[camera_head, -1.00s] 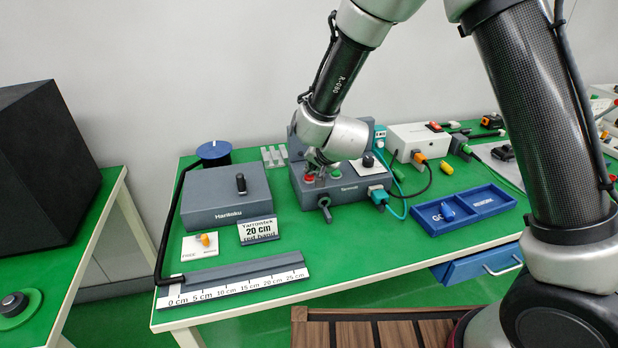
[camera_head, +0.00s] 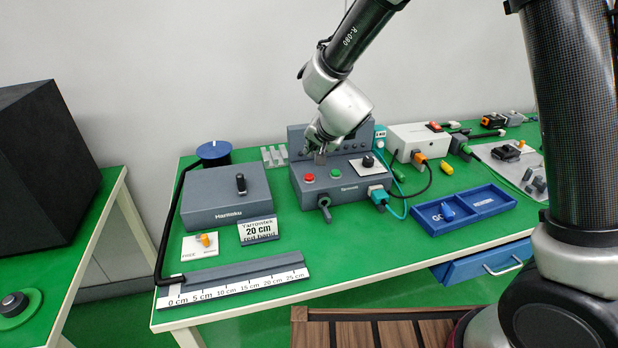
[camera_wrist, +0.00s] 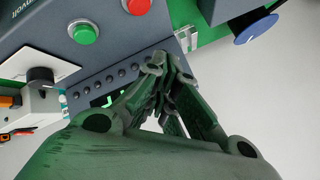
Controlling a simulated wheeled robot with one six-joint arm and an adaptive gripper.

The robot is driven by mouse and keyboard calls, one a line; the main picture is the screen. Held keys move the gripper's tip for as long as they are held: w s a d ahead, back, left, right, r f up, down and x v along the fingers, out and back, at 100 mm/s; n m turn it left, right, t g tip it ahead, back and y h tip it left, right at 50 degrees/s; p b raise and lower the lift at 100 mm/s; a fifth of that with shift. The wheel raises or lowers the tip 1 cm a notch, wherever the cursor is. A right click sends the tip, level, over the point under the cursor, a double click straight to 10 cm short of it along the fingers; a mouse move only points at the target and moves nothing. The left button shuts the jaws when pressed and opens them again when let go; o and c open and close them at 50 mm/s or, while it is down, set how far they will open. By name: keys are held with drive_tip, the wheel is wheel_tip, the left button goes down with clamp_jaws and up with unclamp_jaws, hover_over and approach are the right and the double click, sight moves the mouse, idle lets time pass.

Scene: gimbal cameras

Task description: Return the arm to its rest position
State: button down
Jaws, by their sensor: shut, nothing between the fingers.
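My gripper (camera_head: 318,154) hangs above the grey control box (camera_head: 345,191) in the head view. It is shut and empty, with its fingertips apart from the red button (camera_head: 309,178) and the green button (camera_head: 335,173). In the wrist view my gripper's fingers (camera_wrist: 160,62) come together in front of the box's back panel. The red button (camera_wrist: 137,5) and the green button (camera_wrist: 84,33) show at the top there. My arm reaches in from the upper right and is bent over the table.
The green table (camera_head: 350,246) also bears a grey Hanteku box (camera_head: 215,204), a ruler (camera_head: 240,284), a blue tray (camera_head: 486,200) and a white box (camera_head: 415,138) with cables. A blue spool (camera_head: 213,150) stands at the back left. Open air lies above the table.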

drive_tip(key=shift+s+a+f, duration=0.15)
drive_tip(key=shift+s+a, duration=0.1)
drive_tip(key=s+g, duration=0.1)
drive_tip(key=s+a+f+n+y, duration=0.1)
drive_tip(key=s+f+g, duration=0.1)
drive_tip(key=shift+s+a+f+n+g, duration=0.1)
drive_tip(key=shift+s+a+n+g, duration=0.05)
drive_tip(key=shift+s+n+g, duration=0.2)
drive_tip(key=s+d+r+n+h, duration=0.1)
drive_tip(key=s+d+r, duration=0.5)
drive_tip(key=s+d, duration=0.3)
drive_tip(key=s+d+r+n+g+h, duration=0.1)
drive_tip(key=s+d+r, duration=0.5)
drive_tip(key=d, duration=1)
drive_tip(key=s+d+r+n+h, duration=0.1)
drive_tip(key=s+d+r, duration=0.5)
drive_tip(key=s+d, duration=0.6)
drive_tip(key=shift+d+g+h, duration=0.35)
drive_tip(key=shift+d+h, duration=0.05)
drive_tip(key=shift+h, duration=0.3)
drive_tip(key=shift+r, duration=0.1)
